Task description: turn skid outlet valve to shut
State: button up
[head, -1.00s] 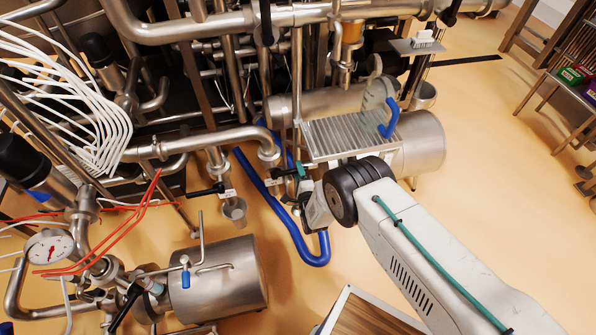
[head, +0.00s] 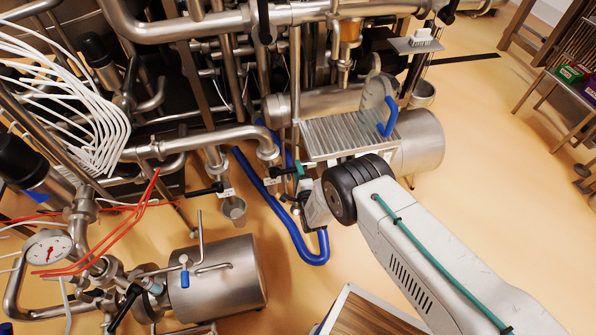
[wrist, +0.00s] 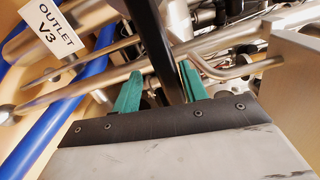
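The outlet valve's black handle (wrist: 152,38) runs down from the top of the wrist view, passing between the two green fingers of my gripper (wrist: 160,88). The fingers are apart, with a gap showing on the left of the handle; the right finger looks close to it, and contact is unclear. A white tag reading "OUTLET V3" (wrist: 52,30) hangs at upper left. In the head view my gripper (head: 300,178) is at the valve below the grated platform, and its wrist hides part of the valve.
Blue hose (head: 290,228) loops just below and left of my gripper. Another black-handled valve (head: 205,190) is to the left. The grated step (head: 345,135) stands right above my wrist. Steel pipes crowd the area behind; the floor in front is partly clear.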

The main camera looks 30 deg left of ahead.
jog(key=v, duration=0.7)
jog(key=shift+s+d, duration=0.2)
jog(key=shift+d, duration=0.05)
dwell(0.4)
